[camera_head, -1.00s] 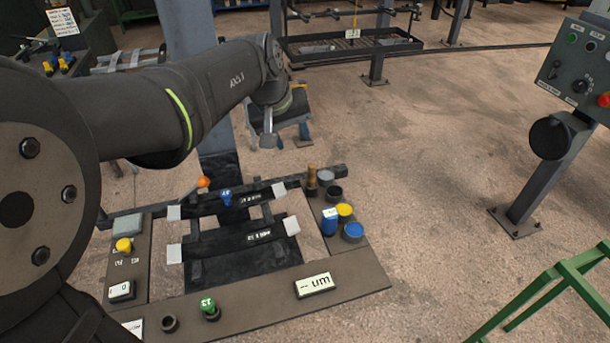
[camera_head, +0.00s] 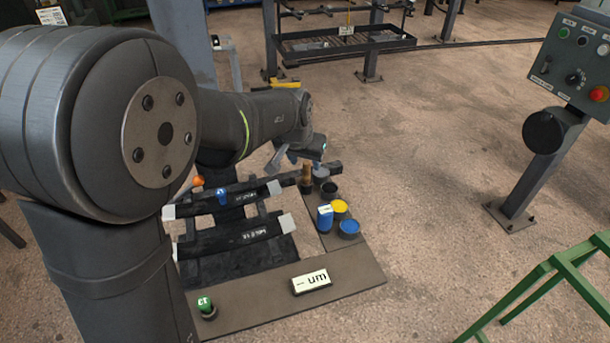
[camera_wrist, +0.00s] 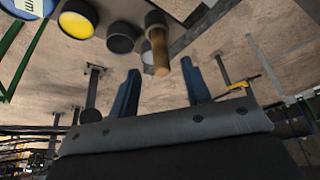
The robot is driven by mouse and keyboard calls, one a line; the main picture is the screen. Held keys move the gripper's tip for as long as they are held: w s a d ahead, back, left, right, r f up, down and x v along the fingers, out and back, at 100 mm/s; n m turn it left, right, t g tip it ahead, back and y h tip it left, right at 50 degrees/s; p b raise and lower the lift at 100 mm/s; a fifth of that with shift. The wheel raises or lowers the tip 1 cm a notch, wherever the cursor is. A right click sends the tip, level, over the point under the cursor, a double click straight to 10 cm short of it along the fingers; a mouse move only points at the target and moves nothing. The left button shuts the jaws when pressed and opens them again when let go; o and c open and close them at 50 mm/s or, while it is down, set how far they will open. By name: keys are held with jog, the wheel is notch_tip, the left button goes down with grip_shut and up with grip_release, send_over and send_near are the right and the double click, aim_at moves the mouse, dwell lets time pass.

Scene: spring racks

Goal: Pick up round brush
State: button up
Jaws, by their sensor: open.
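The round brush (camera_head: 306,174) has a tan wooden handle and a darker lower end. It stands upright at the back of the board's right side strip. In the wrist view the brush handle (camera_wrist: 160,50) points toward my gripper (camera_wrist: 160,68), its end showing between the two blue-grey fingertips. The fingers are apart, with nothing held. In the head view my gripper (camera_head: 297,158) is just above and around the brush's top. Whether the fingers reach past the handle's end is unclear.
Beside the brush are a grey cup (camera_head: 320,171), a dark cup (camera_head: 329,189), a yellow-topped pot (camera_head: 340,207), a blue pot (camera_head: 349,228) and a blue container (camera_head: 325,218). Black rack bars (camera_head: 235,236) lie left. Open floor is to the right.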

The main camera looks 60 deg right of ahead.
aim_at(307, 169)
jog(key=shift+x, duration=2.95)
jog(key=shift+w+d, duration=0.1)
grip_shut()
